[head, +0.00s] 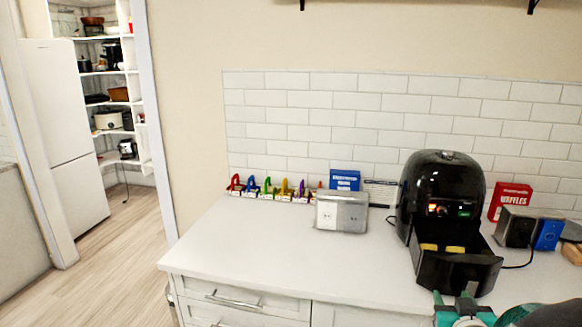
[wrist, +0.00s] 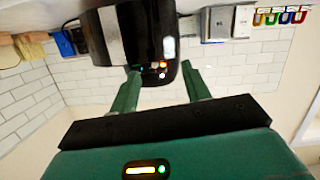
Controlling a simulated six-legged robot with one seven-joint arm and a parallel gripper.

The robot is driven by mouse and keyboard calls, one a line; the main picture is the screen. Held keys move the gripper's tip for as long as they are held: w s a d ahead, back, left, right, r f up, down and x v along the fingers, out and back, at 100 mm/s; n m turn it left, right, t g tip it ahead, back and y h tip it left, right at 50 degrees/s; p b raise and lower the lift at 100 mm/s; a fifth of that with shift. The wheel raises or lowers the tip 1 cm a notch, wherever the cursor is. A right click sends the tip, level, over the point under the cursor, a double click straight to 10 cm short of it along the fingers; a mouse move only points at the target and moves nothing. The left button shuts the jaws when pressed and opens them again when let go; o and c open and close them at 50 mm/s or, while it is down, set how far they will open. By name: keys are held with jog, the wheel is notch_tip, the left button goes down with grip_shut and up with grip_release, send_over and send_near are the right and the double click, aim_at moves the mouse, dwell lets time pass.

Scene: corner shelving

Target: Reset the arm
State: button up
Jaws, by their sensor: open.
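My gripper (head: 455,297) shows at the bottom right of the head view, in front of the counter by the black air fryer (head: 441,175). In the wrist view, which is upside down, its two green fingers stand apart with nothing between them (wrist: 160,69). The air fryer (wrist: 115,35) lies beyond the fingertips there. Its drawer (head: 457,272) is pulled out toward me, with yellow pieces (head: 441,248) in it. Part of my arm shows at the lower right corner of the head view.
A silver toaster (head: 341,212), a blue box (head: 345,180) and colored clips (head: 270,189) stand left of the fryer. A red waffles box (head: 510,202) and another toaster (head: 514,227) stand right. The counter's left part (head: 240,245) is clear. A doorway opens at far left.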

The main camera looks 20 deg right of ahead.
jog(key=w+a+r+n+g+y, duration=0.1)
jog(key=w+a+r+g+y, duration=0.2)
jog(key=a, duration=0.6)
jog(key=s+a+r+n+g+y, duration=0.1)
jog(key=s+a, duration=0.2)
jog(key=a, duration=0.5)
jog(key=s+a+r+n+g+y, duration=0.1)
jog(key=s+a+g+y, duration=0.1)
jog(key=a, duration=0.7)
jog(key=s+a+r+n+g+y, duration=0.1)
jog(key=s+a, duration=0.3)
jog(key=a, duration=0.5)
jog(key=shift+a+n+y, duration=0.2)
jog(key=shift+n+y, duration=0.4)
